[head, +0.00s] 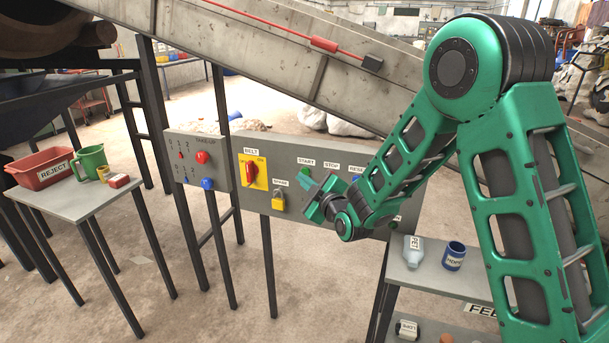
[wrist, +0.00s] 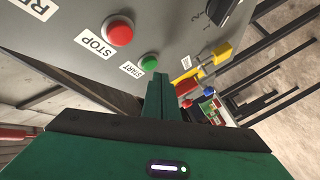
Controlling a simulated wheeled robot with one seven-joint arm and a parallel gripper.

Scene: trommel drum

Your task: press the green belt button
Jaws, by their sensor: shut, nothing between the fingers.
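The green button (wrist: 149,62) is round and sits beside the START label (wrist: 132,69) on the grey panel in the wrist view. My gripper (wrist: 160,79) is shut and empty. Its fingertips point at the panel and appear just beside the green button's lower edge; I cannot tell whether they touch it. In the head view my gripper (head: 310,182) is in front of the panel (head: 232,184), below the START label, and covers part of the button area.
A red button (wrist: 118,33) labelled STOP is close to the green one. A red switch on a yellow plate (head: 252,170) and a yellow padlock (head: 279,201) are left of my gripper. A shelf (head: 425,277) with a bottle and blue cup stands below right.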

